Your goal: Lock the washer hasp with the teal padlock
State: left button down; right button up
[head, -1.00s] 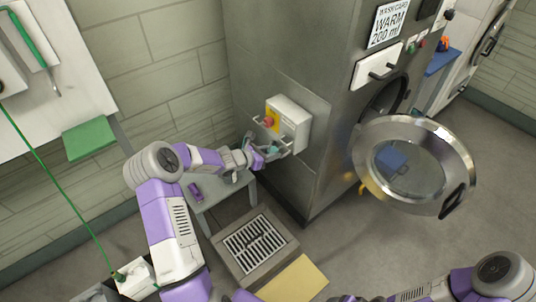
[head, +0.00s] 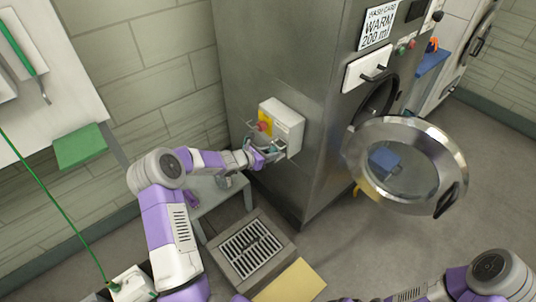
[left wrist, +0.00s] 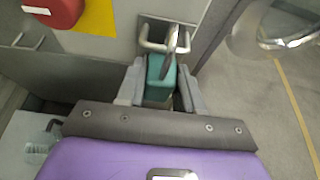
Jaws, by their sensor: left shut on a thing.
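The teal padlock (left wrist: 158,80) is between the fingers of my left gripper (left wrist: 160,88) in the left wrist view. Its metal shackle points up to the hasp (left wrist: 153,38), a bent metal bar on the switch box. The shackle overlaps the hasp there; I cannot tell whether it passes through it. In the head view my left gripper (head: 270,156) is at the lower front of the box (head: 288,120) on the washer's side, and hides most of the padlock. The box has a red knob (left wrist: 52,12) on a yellow plate. My right gripper is not in view.
The washer's round door (head: 408,165) hangs open at the right. A small grey table (head: 218,197) stands under my left forearm. A floor drain (head: 250,250) and a yellow mat (head: 292,282) lie in front. A green cable (head: 55,205) runs down at the left.

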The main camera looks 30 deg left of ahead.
pick_arm(q)
jog(key=shift+w+d, duration=0.3)
jog(key=shift+w, duration=0.3)
jog(key=shift+w, duration=0.25)
jog(key=shift+f+b, duration=0.15)
jog(key=shift+b, duration=0.15)
dwell(0.4)
grip_release()
dwell(0.4)
jog(key=shift+s+a, duration=0.2)
jog(key=shift+s, duration=0.35)
jog(key=shift+s+a, duration=0.2)
jog(key=shift+s, duration=0.35)
jog(key=shift+s+a+b, duration=0.1)
jog(key=shift+s+a, duration=0.2)
jog(key=shift+s, duration=0.45)
jog(key=shift+s+a+b, duration=0.15)
jog(key=shift+s+a, duration=0.15)
jog(key=shift+s, duration=0.4)
jog(key=shift+s+a+b, duration=0.1)
jog(key=shift+s+a, duration=0.2)
jog(key=shift+s, duration=0.45)
